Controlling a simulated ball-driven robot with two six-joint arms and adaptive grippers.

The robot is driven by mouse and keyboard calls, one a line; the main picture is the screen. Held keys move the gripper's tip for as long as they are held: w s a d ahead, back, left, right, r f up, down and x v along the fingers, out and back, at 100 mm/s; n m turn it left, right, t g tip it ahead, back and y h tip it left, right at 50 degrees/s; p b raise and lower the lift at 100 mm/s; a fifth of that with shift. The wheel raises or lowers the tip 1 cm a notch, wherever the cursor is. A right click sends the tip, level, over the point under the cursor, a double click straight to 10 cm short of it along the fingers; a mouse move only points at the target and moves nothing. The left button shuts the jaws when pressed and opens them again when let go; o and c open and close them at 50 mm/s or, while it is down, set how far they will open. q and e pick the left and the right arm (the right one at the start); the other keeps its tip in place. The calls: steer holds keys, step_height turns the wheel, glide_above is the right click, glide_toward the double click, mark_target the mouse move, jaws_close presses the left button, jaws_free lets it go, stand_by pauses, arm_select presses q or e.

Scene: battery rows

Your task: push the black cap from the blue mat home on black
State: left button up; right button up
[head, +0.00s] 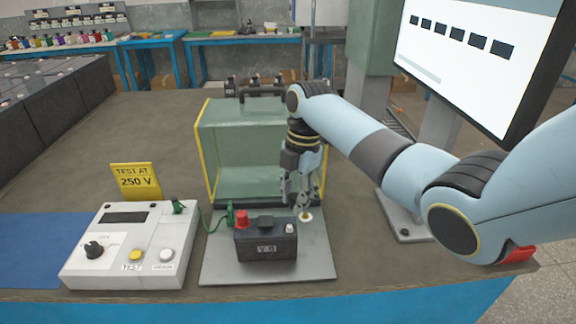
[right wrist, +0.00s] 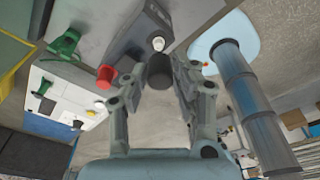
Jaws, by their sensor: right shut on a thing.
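My right gripper (head: 304,202) is shut on the black cap (right wrist: 160,72), a dark cylinder between both fingers in the right wrist view. In the head view the cap cannot be made out clearly. The dark battery block (head: 266,246) stands on a grey plate (head: 222,268). A red cap (head: 241,218) sits on its left terminal. Its right terminal (head: 290,227) is a bare pale post, which shows just beyond the held cap in the right wrist view (right wrist: 158,44). The gripper is just behind and right of this post. The blue mat (head: 30,250) shows no cap. My left gripper is not in view.
A white test box (head: 130,245) with knob and buttons stands left of the plate. A green clip (head: 230,215) on a cable is near the red cap. A yellow sign (head: 135,181) stands behind the box.

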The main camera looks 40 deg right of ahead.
mark_target(291, 202)
steer(key=shift+a+r+p, duration=0.35)
steer(key=shift+a+r, duration=0.1)
steer(key=shift+a, duration=0.15)
steer(key=shift+a+f, duration=0.1)
steer(key=shift+a, duration=0.05)
steer(key=shift+f, duration=0.2)
step_height(291, 202, down, 2)
steer(key=b, duration=0.2)
steer(key=shift+f+b, duration=0.2)
steer(key=shift+b, duration=0.2)
steer(key=shift+f+b, duration=0.7)
steer(key=shift+b, duration=0.1)
steer(key=shift+f+b, duration=0.25)
steer(key=shift+b, duration=0.05)
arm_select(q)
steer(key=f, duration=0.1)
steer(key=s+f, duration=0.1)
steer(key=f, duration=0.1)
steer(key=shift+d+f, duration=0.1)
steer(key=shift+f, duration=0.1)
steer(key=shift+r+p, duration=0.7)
arm_select(e)
steer(key=shift+r, duration=0.1)
